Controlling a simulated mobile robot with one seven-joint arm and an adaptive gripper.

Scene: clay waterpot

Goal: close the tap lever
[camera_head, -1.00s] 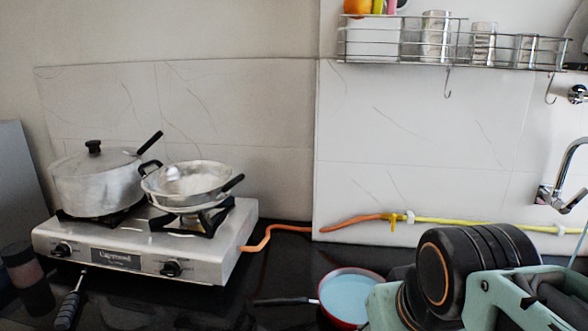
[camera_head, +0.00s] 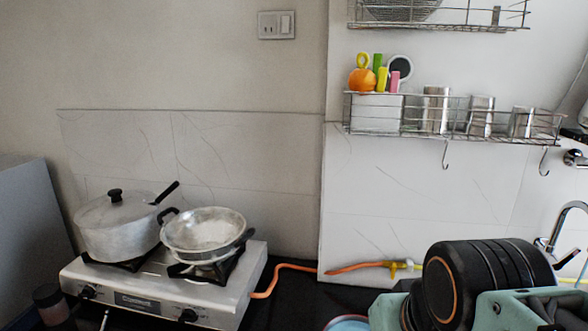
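A chrome wall tap (camera_head: 576,159) shows at the right edge, partly cut off by the frame. My gripper itself is not in the picture.
A gas stove (camera_head: 160,297) with a lidded pot (camera_head: 118,228) and a pan (camera_head: 205,234) stands at left. A wire rack (camera_head: 450,122) with steel cups is on the wall. An orange hose (camera_head: 290,268) runs along the counter. A bowl (camera_head: 348,323) shows at the bottom edge.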

